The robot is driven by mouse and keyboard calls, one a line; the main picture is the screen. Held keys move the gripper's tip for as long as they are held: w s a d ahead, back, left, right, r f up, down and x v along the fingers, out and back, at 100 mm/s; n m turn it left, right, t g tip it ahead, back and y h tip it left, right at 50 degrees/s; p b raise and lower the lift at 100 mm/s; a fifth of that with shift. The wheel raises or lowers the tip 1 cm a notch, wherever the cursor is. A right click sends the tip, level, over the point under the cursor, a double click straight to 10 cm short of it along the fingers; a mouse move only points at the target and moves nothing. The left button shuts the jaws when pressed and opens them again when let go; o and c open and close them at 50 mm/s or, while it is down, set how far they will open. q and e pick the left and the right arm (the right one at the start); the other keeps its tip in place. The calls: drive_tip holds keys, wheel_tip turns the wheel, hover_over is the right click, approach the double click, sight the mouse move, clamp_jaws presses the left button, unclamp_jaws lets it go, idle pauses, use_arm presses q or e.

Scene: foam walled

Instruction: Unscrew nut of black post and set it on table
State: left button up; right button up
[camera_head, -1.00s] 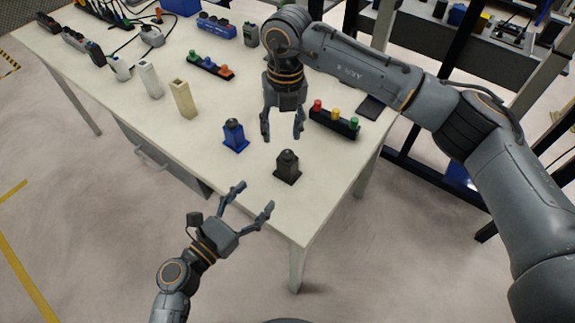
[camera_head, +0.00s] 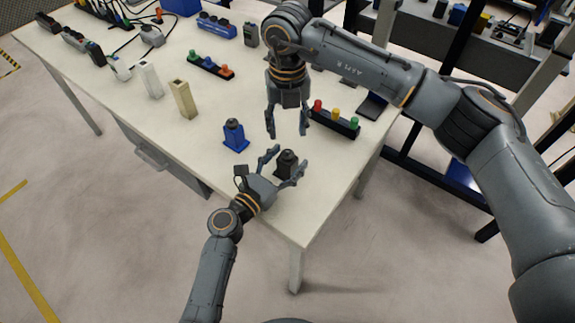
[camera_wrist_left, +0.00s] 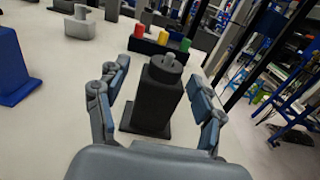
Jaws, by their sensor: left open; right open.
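The black post (camera_head: 288,161) stands upright on the white table near its front right corner. In the left wrist view the black post (camera_wrist_left: 154,98) stands between the open fingers, with a round dark nut and a small grey stud (camera_wrist_left: 166,62) at its top. My left gripper (camera_head: 281,163) is open, with one finger on each side of the post; I cannot tell if either touches it. In the left wrist view my left gripper (camera_wrist_left: 157,105) shows gaps on both sides. My right gripper (camera_head: 288,132) is open and empty, pointing down above the table behind the post.
A blue post (camera_head: 235,136) stands left of the black post. A black strip with red, yellow and green knobs (camera_head: 335,122) lies behind to the right. A beige block (camera_head: 183,100) and a white block (camera_head: 150,80) stand farther left. The table's front right corner (camera_head: 300,232) is bare.

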sight(287, 152)
use_arm(q)
drive_tip(key=shift+w+d, duration=0.1)
drive_tip(key=shift+w, duration=0.05)
drive_tip(key=shift+c, duration=0.2)
clamp_jaws()
use_arm(e)
drive_tip(key=m, duration=1.7)
drive_tip(key=shift+m, duration=0.4)
drive_tip(key=shift+f, duration=3.9)
